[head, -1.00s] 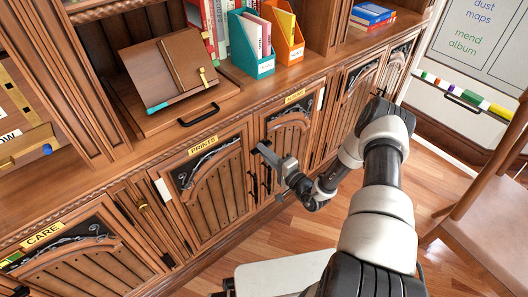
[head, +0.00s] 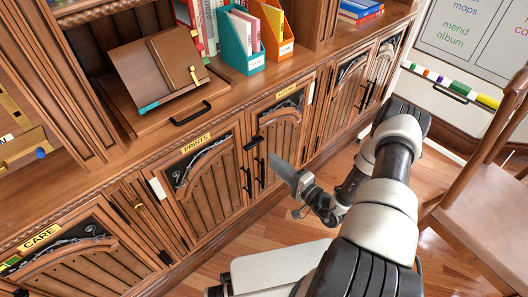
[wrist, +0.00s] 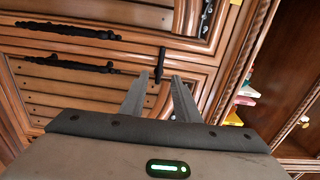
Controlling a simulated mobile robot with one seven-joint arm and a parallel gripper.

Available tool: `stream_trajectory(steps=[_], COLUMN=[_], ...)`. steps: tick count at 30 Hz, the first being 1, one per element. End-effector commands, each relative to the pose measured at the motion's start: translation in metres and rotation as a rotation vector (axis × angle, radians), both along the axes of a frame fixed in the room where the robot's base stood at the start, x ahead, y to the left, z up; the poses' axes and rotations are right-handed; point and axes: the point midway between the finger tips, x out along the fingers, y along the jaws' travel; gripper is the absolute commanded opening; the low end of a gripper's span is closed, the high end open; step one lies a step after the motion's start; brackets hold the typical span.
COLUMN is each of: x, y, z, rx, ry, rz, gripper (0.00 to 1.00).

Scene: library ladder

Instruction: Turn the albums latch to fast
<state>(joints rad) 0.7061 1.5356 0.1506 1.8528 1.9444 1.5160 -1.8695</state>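The albums door (head: 278,142) carries a yellow label (head: 286,91) and stands shut beside the prints door (head: 208,172). A short black latch bar (head: 253,143) sits at the upper edge where the two doors meet. It lies crosswise to the long black door handles (head: 260,173). In the wrist view the latch bar (wrist: 161,65) stands just beyond my fingertips, also crosswise to the handles (wrist: 70,62). My gripper (head: 278,164) is in front of the albums door, below and right of the latch, apart from it. Its fingers (wrist: 158,80) are open with nothing between them.
A drawer handle (head: 190,113) juts from a board holding a brown album (head: 176,65) above the prints door. Teal (head: 241,45) and orange (head: 275,32) file boxes stand on the counter. A wooden chair (head: 485,180) is at right.

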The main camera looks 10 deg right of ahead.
Motion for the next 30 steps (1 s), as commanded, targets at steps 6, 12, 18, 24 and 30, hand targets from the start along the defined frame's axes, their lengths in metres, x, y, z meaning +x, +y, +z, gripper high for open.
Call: stream_trajectory(steps=[6,12,18,24,30], x=[-0.040,-0.059,-0.062,-0.062,-0.062], y=[-0.024,-0.034,-0.036,-0.036,-0.036], z=[0.001,0.000,0.000,0.000,0.000], rx=[0.000,0.001,0.000,0.000,-0.001], ry=[0.001,-0.001,0.000,0.000,0.000], rz=[-0.003,-0.001,-0.001,0.000,0.001], gripper=[0.29,0.29,0.29,0.29,0.29])
